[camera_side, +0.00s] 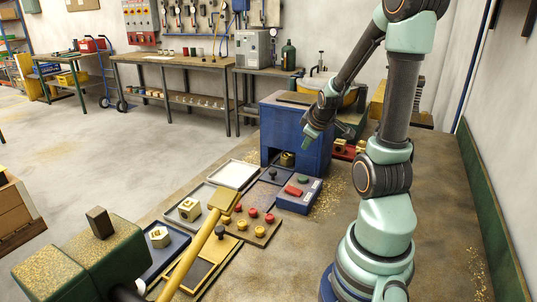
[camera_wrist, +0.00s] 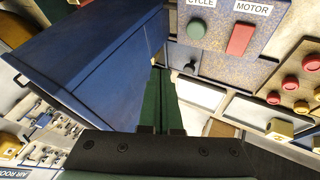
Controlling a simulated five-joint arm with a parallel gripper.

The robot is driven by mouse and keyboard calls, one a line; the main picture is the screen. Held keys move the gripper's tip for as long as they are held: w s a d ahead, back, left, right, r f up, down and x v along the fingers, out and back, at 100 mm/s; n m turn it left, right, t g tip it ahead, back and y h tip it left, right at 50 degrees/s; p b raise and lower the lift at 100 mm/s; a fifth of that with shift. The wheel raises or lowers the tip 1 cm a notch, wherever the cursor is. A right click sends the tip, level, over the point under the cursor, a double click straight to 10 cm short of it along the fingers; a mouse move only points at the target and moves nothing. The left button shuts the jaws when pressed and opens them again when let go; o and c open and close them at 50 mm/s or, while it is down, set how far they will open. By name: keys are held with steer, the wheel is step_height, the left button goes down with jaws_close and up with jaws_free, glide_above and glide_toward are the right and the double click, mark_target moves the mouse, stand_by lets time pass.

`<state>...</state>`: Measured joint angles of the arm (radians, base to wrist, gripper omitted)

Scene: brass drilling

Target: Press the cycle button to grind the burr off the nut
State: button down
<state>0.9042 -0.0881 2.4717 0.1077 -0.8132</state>
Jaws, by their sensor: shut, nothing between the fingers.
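In the wrist view the green button (camera_wrist: 197,28) sits under the CYCLE label and the red button (camera_wrist: 240,38) under MOTOR. The blue machine (camera_side: 296,140) stands behind the box, with a brass piece (camera_side: 287,158) at its opening; I cannot tell whether it is the nut. A hex nut (camera_side: 159,237) lies in a blue tray at lower left. My gripper (camera_side: 308,141) is shut and empty, in front of the machine and above the control box, apart from the buttons.
A plate with red and yellow knobs (camera_side: 253,222) lies left of the control box. A yellow bar (camera_side: 205,235) crosses the trays, near a brass block (camera_side: 189,209). A small black knob (camera_wrist: 190,67) stands beside the control box.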

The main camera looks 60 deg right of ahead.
mark_target(305, 179)
steer(key=shift+f, duration=4.1)
steer(key=shift+f, duration=0.15)
steer(key=shift+f, duration=0.3)
steer(key=shift+f, duration=0.5)
steer(key=shift+r, duration=0.15)
steer(key=shift+a+r, duration=0.1)
steer(key=shift+r, duration=0.7)
steer(key=shift+r, duration=2.5)
